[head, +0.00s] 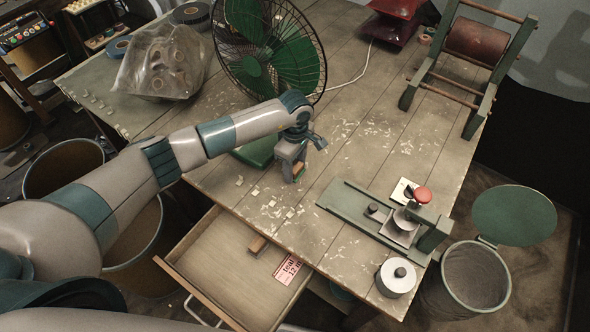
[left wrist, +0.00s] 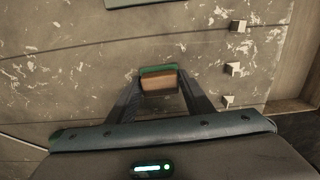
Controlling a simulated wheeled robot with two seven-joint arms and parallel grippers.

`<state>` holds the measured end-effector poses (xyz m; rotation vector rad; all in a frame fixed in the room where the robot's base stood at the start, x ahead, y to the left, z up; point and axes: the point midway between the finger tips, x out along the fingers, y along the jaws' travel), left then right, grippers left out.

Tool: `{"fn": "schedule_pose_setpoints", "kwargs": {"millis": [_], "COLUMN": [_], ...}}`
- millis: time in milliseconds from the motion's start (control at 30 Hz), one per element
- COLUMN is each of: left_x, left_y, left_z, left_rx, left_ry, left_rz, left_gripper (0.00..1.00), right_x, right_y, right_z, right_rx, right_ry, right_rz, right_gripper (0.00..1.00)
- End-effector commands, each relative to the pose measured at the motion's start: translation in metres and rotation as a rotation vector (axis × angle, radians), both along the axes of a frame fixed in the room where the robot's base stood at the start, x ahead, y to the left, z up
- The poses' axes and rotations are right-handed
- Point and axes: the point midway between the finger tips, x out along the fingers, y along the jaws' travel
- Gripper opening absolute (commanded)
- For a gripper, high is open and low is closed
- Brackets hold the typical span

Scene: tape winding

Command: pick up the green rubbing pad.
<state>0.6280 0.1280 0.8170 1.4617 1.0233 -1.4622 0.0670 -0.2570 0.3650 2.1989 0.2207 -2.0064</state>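The green rubbing pad (left wrist: 160,79) has a brown wooden-looking block with a green layer along its far edge. In the left wrist view it sits between my two fingertips, which lie flush against its sides. In the head view its brown block (head: 299,169) shows beside my left gripper (head: 292,172), low over the table in front of the fan. My left gripper (left wrist: 160,88) appears shut on the pad; the contact faces are hidden. Whether the pad is clear of the tabletop cannot be told. My right gripper is not in view.
A green fan (head: 268,50) stands just behind my left gripper. Small pale blocks (head: 270,203) lie in front of it, above an open drawer (head: 225,265). The middle of the table (head: 345,160) holds only scattered flakes.

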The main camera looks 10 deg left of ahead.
Motion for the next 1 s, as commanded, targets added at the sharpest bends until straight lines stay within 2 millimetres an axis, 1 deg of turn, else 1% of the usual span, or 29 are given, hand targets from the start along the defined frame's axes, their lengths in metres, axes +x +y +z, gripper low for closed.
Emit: {"fn": "schedule_pose_setpoints", "kwargs": {"millis": [300, 433, 567, 733, 833, 1000], "left_x": [0.0, 0.001, 0.002, 0.001, -0.014, -0.038], "left_y": [0.0, 0.0, 0.001, 0.0, -0.009, -0.024], "left_z": [0.001, 0.005, 0.015, 0.04, 0.048, 0.065], "left_rx": [0.0, 0.0, 0.0, -0.001, -0.001, -0.001], "left_ry": [-0.001, -0.001, -0.004, -0.005, -0.003, -0.004], "left_rz": [0.0, 0.0, 0.0, -0.003, -0.005, -0.006], "left_gripper": [0.24, 0.24, 0.24, 0.24, 0.24, 0.24], "right_x": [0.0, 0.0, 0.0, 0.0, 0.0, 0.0], "right_y": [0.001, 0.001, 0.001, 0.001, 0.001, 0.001], "right_z": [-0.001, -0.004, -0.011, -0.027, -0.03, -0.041], "right_rx": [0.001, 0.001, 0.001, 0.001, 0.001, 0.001], "right_ry": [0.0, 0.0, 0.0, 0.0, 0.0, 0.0], "right_rz": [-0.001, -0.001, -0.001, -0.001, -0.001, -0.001], "right_gripper": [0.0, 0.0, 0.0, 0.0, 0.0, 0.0]}}
